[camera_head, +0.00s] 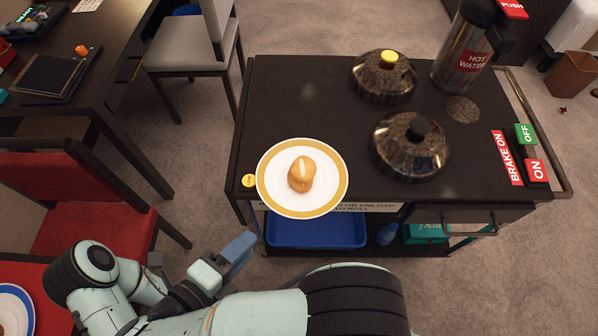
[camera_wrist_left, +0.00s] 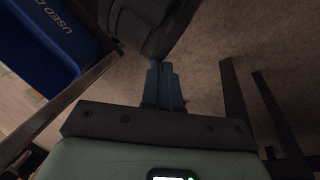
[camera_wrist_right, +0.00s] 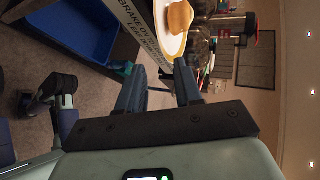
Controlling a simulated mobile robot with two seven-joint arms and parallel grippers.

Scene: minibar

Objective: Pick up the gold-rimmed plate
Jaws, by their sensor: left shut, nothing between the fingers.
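The gold-rimmed plate (camera_head: 268,193) is white with a broad gold band and lies at the cart's front left, its near rim reaching past the front edge. A bread roll (camera_head: 302,174) sits on it. My right gripper (camera_head: 240,247) is below and left of the plate, apart from it. In the right wrist view its blue fingers (camera_wrist_right: 157,80) are spread and empty, with the plate (camera_wrist_right: 174,46) ahead of them. My left gripper (camera_wrist_left: 164,72) is shut and empty in the left wrist view; I cannot make it out clearly in the head view.
The dark cart top (camera_head: 290,90) carries two domed lids (camera_head: 383,76) (camera_head: 410,148) and a hot water flask (camera_head: 464,48). A blue bin (camera_head: 310,230) sits on the lower shelf. A red chair (camera_head: 90,215) and a grey chair (camera_head: 192,52) stand left. A blue-rimmed plate (camera_head: 14,308) is at bottom left.

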